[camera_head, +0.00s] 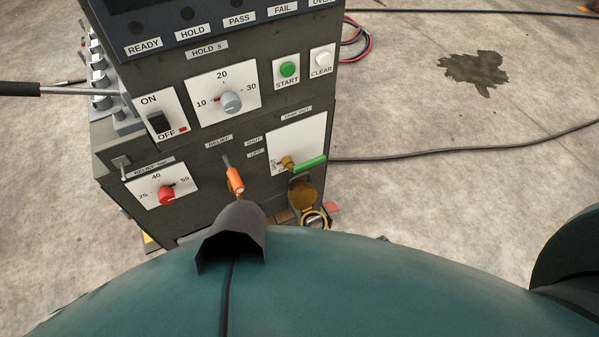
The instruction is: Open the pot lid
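No pot lid can be made out for certain. A round brass-coloured piece (303,194) sits low on the front of a dark grey test cabinet (205,150), below a green-handled valve (305,165). A brass ring (315,219) is just under it. I cannot tell whether the brass piece is a lid, or whether it is open or closed. Neither of my grippers is in view.
The cabinet carries a green START button (289,69), a white CLEAR button (322,57), a grey knob (231,102), a red knob (166,196) and an orange lever (235,180). A black-gripped rod (20,89) reaches in from the left. A cable (430,156) crosses the floor.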

